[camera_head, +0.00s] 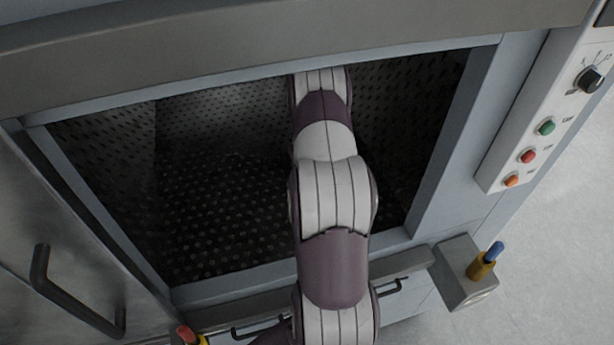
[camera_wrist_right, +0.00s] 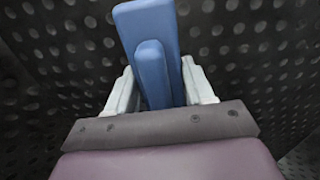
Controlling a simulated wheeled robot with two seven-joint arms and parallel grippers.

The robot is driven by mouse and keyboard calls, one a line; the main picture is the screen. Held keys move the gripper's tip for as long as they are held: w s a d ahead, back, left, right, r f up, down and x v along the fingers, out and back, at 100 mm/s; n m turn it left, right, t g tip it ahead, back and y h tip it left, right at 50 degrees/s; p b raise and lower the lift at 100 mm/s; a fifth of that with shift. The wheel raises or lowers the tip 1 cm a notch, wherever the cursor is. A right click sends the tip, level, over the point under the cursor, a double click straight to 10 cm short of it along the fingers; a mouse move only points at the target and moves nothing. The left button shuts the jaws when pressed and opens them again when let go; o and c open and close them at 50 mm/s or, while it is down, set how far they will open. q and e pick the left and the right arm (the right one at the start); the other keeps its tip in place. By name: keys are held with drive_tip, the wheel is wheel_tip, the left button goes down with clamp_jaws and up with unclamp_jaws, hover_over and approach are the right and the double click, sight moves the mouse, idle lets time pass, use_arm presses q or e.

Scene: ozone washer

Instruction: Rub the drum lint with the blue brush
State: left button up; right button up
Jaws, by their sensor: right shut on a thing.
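The drum (camera_head: 225,200) is a dark, perforated metal cavity seen through its open front in the head view. My right arm reaches over the lower edge and deep into it, and its own links hide the gripper there. In the right wrist view my right gripper (camera_wrist_right: 160,82) is shut on the blue brush (camera_wrist_right: 147,25), whose blue body sticks out beyond the pale fingers. The perforated drum wall (camera_wrist_right: 60,50) surrounds it. I cannot tell whether the brush touches the wall. I cannot clearly make out lint in either view. My left gripper is not in view.
A panel with a black knob (camera_head: 589,80) and coloured buttons stands right of the opening. A red-topped piece (camera_head: 186,334) is at lower left. A dark handle (camera_head: 70,300) is on the left door.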

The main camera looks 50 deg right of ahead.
wheel_tip(320, 180, up, 2)
drive_tip(key=shift+r+p, duration=0.15)
drive_tip(key=shift+p, duration=0.25)
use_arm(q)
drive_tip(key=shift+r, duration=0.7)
